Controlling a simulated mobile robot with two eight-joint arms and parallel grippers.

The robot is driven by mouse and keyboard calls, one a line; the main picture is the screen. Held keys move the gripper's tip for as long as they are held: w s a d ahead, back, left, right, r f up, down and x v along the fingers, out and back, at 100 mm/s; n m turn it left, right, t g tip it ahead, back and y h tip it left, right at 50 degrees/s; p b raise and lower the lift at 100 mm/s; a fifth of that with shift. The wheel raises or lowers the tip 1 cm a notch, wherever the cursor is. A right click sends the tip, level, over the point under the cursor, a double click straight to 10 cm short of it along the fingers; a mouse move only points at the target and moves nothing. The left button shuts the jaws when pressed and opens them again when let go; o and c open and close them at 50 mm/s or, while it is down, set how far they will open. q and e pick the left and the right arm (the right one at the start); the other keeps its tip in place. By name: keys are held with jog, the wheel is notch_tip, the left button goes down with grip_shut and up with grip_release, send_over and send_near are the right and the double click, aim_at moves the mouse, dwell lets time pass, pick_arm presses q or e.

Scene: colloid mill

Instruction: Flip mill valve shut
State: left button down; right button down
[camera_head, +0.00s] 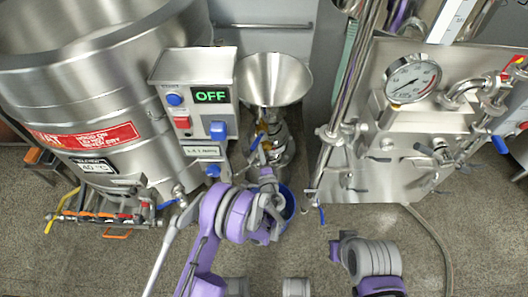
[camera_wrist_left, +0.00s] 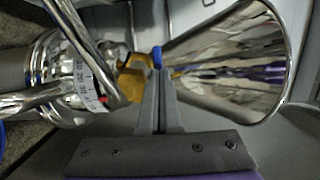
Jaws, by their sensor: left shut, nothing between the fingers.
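The mill is a steel body with a wide steel funnel (camera_head: 275,80) on top, standing in the middle of the head view. Its valve has a small blue handle (camera_head: 256,142) just below the funnel. In the left wrist view the blue handle tip (camera_wrist_left: 157,57) shows just beyond the fingertips, beside a brass-coloured valve body (camera_wrist_left: 132,82). My left gripper (camera_head: 265,174) is shut and empty, just below the valve in the head view. Whether its fingertips (camera_wrist_left: 160,76) touch the handle I cannot tell.
A control box (camera_head: 195,110) reading OFF stands left of the funnel, before a large steel kettle (camera_head: 90,100). A blue bucket (camera_head: 287,205) sits below the mill. A steel panel with a gauge (camera_head: 413,78) and pipes is at right. The floor (camera_head: 330,245) between is mostly clear.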

aim_at(253, 150)
pick_arm(q)
jog(key=shift+w+a+b, duration=0.15)
jog(key=shift+a+b, duration=0.05)
jog(key=shift+a, duration=0.55)
jog(key=shift+w+a+b, duration=0.15)
jog(key=shift+a, duration=0.6)
jog(key=shift+w+a, duration=0.45)
jog(key=shift+a, duration=0.4)
